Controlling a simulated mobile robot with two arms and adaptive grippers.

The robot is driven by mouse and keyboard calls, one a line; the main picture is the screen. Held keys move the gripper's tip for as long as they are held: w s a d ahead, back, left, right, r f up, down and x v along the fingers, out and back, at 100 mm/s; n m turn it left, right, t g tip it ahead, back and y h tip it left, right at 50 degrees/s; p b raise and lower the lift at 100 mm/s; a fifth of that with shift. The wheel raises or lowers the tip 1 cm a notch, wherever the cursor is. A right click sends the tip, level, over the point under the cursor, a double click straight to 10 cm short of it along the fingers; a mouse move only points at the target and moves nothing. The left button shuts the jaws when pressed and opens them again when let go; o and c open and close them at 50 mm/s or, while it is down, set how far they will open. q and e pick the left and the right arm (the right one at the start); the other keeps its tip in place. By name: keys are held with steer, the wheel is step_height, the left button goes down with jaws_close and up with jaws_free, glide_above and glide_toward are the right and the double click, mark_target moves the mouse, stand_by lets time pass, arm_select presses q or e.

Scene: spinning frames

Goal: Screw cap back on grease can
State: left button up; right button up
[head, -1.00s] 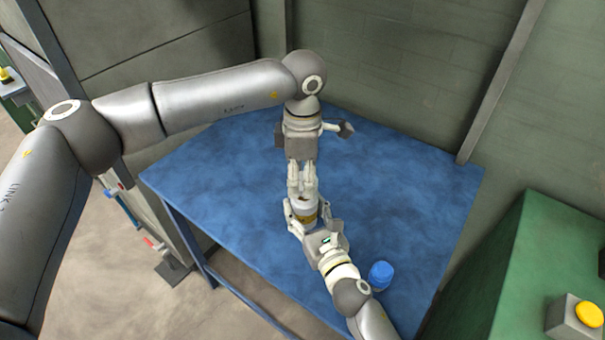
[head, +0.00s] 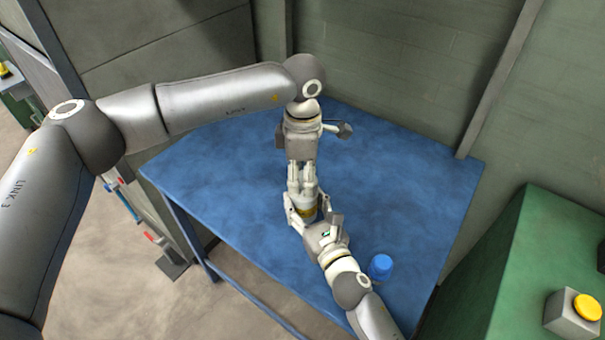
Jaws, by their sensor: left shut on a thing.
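The grease can (head: 306,212), pale with a yellowish band, is upright at the middle of the blue table. My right gripper (head: 313,217) comes from the lower right with its fingers around the can's sides and looks shut on it. My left gripper (head: 302,194) points straight down directly over the can's top, its fingers shut on what seems to be the cap. The cap is hidden between the fingertips and the can's mouth. I cannot tell whether the cap's thread meets the can.
A blue-lidded jar (head: 380,267) stands on the table (head: 400,190) just right of my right wrist. Walls close off the back. A green cabinet (head: 530,260) with a yellow button (head: 587,307) stands at the right. The table's left and right parts are clear.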

arm_select(q)
steer(key=shift+f, duration=0.5)
steer(key=m, duration=0.6)
steer(key=shift+w, duration=0.1)
steer(key=m, duration=0.6)
steer(key=shift+d, duration=0.15)
steer(key=m, duration=0.4)
steer(key=shift+w+m, duration=0.1)
steer(key=shift+m, duration=0.2)
steer(key=m, duration=0.3)
steer(key=shift+d, duration=0.1)
steer(key=m, duration=0.6)
steer(key=shift+d+f+m, duration=0.1)
steer(key=shift+m, duration=0.2)
steer(key=o, duration=0.6)
